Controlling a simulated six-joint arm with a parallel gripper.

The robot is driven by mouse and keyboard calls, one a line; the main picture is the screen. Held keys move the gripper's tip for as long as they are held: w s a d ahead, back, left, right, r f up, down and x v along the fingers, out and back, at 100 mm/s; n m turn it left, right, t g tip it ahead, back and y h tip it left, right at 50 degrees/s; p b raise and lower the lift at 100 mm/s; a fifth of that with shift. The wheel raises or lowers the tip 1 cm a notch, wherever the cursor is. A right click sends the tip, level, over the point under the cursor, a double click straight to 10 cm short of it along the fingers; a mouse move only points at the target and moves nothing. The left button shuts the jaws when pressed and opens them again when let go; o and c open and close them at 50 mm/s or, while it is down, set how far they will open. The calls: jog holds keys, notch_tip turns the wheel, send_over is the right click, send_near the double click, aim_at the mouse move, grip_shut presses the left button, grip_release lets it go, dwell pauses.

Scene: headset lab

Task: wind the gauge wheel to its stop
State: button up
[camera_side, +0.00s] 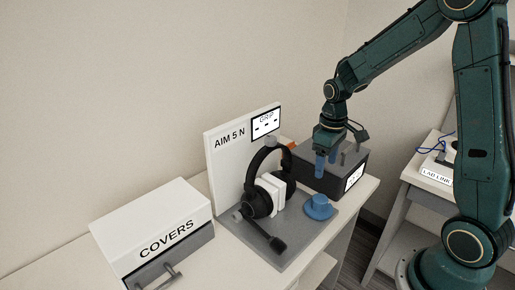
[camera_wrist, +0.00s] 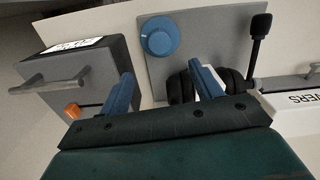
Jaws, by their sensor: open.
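The gauge wheel is a blue knob (camera_side: 319,207) with a wider round base, on the right part of a grey baseplate (camera_side: 292,258). In the wrist view the blue wheel (camera_wrist: 159,37) shows from above, beyond my fingertips. My gripper (camera_side: 326,157) has blue fingers pointing down, over the dark box behind the wheel. In the wrist view my gripper (camera_wrist: 164,80) is open, its two fingers apart with nothing between them. It is apart from the wheel. A black headset (camera_side: 262,202) with a microphone boom stands on the baseplate around a white block (camera_side: 271,190).
A white panel (camera_side: 225,165) reads "AIM 5 N" and carries a small GRIP display (camera_side: 266,124). A dark box (camera_side: 325,180) with a handle and orange button (camera_wrist: 72,110) stands behind the wheel. A COVERS box (camera_side: 150,235) is at left. A LAB LINK unit (camera_side: 437,175) is at right.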

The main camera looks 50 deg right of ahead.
aim_at(320, 198)
jog(key=shift+f, duration=0.1)
jog(key=shift+f, duration=6.8)
jog(key=c, duration=1)
jog(key=shift+o, duration=0.2)
jog(key=shift+m, duration=0.5)
